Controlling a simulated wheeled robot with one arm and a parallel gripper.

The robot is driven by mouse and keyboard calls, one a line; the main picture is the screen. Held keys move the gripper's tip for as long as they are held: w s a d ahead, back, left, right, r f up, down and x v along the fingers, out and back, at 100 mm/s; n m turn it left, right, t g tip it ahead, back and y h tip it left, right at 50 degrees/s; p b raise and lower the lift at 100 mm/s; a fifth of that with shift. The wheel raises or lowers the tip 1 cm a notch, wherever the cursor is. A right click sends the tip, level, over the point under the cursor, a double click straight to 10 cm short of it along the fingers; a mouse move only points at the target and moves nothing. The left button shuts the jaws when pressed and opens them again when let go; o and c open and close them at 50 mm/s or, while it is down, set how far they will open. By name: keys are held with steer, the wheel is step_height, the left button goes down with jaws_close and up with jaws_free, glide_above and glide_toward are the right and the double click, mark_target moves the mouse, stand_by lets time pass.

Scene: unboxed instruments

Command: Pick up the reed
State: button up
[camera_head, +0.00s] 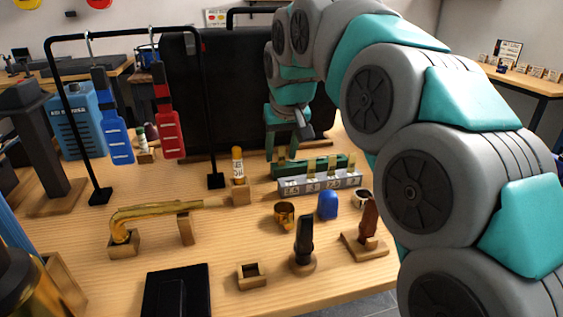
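Several thin tan reeds (332,163) stand upright in a grey holder (320,183) with number labels on its front, right of the table's middle. A dark green block or case lies just behind the holder. My gripper (282,150) points down at the holder's back left end, beside the reeds. Its two green fingers look spread apart. The fingertips are small and partly lost against the green block, so contact with a reed cannot be told.
A blue cap (327,205), a brass ring (285,214) and a black mouthpiece (304,240) stand in front of the holder. A brass neck (150,210) rests on wooden supports at left. A black case (225,90) stands behind. A rack (125,30) holds hanging straps.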

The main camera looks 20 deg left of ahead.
jaws_close()
stand_by(0.5)
steer(key=shift+r, duration=0.1)
